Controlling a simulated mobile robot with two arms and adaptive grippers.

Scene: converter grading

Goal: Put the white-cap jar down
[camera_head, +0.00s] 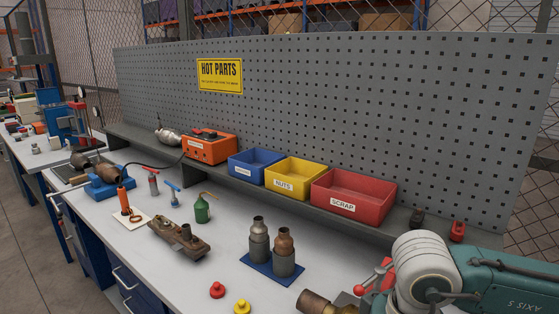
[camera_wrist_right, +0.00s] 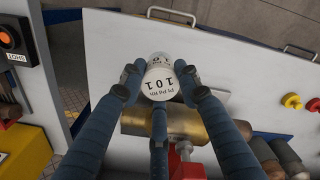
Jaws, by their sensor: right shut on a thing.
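The white-cap jar (camera_wrist_right: 159,84) is pale, with dark lettering that includes "101". In the right wrist view my right gripper (camera_wrist_right: 160,80) is shut on it, with dark blue fingers on both sides and another below. The white bench top (camera_wrist_right: 225,55) lies behind the jar; I cannot tell how high the jar is above it. In the head view, the teal right arm comes in at the lower right, but the jar and the gripper do not show. My left gripper is not in view.
A brass cylinder (camera_wrist_right: 190,123) lies close by the fingers. A red knob (camera_head: 217,290) and a yellow knob (camera_head: 242,306) stand near the bench front. Two metal converters stand on a blue mat (camera_head: 262,273). Red (camera_head: 345,209), yellow and blue bins line the shelf.

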